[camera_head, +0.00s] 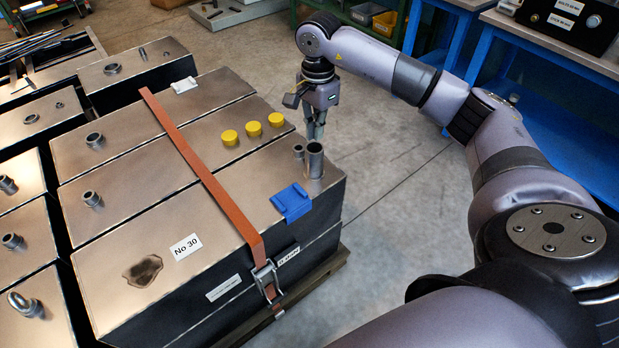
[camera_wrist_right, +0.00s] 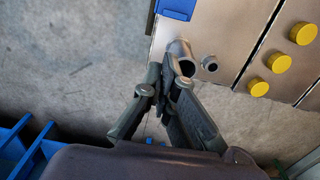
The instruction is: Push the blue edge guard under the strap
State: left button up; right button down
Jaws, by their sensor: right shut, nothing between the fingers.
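The blue edge guard (camera_head: 292,202) sits on the front right edge of the strapped metal boxes, to the right of the strap and apart from it. The orange strap (camera_head: 203,172) runs across the box tops and down the front face to a metal buckle (camera_head: 267,279). My right gripper (camera_head: 315,136) is shut and empty, pointing down beyond the upright pipe stub near the right end of the boxes. In the right wrist view the shut fingers (camera_wrist_right: 168,75) show beside the pipe stub, with part of the blue guard (camera_wrist_right: 176,8) at the top edge. My left gripper is out of view.
Open floor (camera_head: 390,180) lies to the right.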

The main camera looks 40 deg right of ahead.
jog(key=b, duration=0.9)
send_over(313, 190)
notch_tip(313, 190, down, 11)
notch_tip(313, 190, down, 9)
jog(key=shift+f+b, duration=0.1)
jog(key=shift+b, duration=0.6)
jog(key=shift+f, duration=0.5)
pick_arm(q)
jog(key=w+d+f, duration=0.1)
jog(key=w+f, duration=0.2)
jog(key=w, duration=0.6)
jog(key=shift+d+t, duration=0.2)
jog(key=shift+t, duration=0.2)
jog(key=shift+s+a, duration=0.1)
